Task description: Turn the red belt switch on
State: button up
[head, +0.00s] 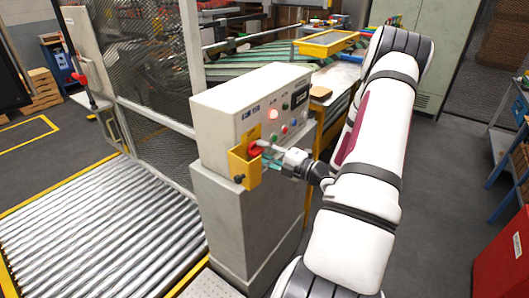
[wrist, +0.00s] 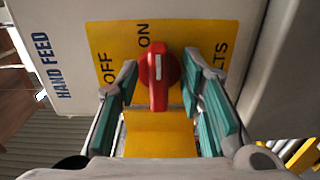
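The red belt switch (head: 256,148) is a rotary knob on a yellow plate on the front of the grey control box (head: 225,105). In the wrist view the red knob (wrist: 159,80) stands between my fingers, its long handle upright in the picture, with a white mark on it. OFF is printed to its left and ON above, slightly left; BELTS, partly hidden, is at right. My gripper (wrist: 161,85) is open around the knob, with teal pads either side and small gaps visible. In the head view my gripper (head: 268,156) is at the knob.
A yellow bracket (head: 244,168) juts out below the switch. Open floor lies to the right of my arm.

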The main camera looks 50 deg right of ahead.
jog(key=s, duration=1.2)
jog(key=shift+d, duration=0.45)
